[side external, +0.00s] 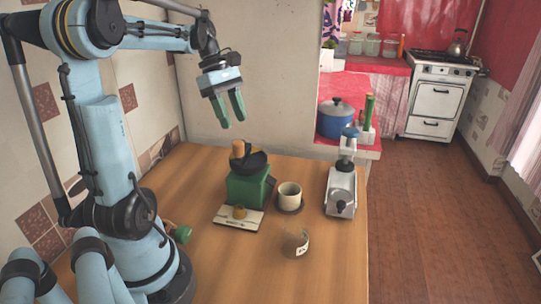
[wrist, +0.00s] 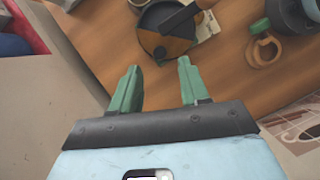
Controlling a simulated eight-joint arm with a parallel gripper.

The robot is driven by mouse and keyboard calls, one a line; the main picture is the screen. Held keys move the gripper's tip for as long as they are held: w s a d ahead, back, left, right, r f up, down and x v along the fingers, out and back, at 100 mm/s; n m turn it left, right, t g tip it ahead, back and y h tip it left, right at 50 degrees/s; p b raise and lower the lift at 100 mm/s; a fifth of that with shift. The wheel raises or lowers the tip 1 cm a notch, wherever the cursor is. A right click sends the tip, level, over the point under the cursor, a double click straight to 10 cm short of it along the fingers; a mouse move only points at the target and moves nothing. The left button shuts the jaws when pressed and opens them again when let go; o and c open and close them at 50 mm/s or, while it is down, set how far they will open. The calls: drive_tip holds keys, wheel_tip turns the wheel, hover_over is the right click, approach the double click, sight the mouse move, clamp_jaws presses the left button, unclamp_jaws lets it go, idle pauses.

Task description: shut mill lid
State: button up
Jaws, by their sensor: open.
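The green mill (side external: 247,190) stands on the wooden table in the side external view. A black bowl-shaped part (side external: 254,160) is on its top, beside an upright brown piece (side external: 238,149). From here I cannot clearly tell the lid from the rest of the top. In the wrist view the mill top (wrist: 157,44) shows as a round black-rimmed opening with a dark bar across its right side. My gripper (side external: 232,122) is open and empty, in the air above and slightly left of the mill. Its green fingers (wrist: 158,68) are apart in the wrist view, touching nothing.
A flat pale scale-like slab (side external: 225,218) lies in front of the mill. A cup (side external: 290,190) on a dark saucer stands to its right, with a small brown vessel (side external: 295,243) nearer. A silver appliance (side external: 341,186) stands further right. A blue pot (side external: 335,120) sits behind.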

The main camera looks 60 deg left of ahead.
drive_tip(key=shift+x, duration=2.5)
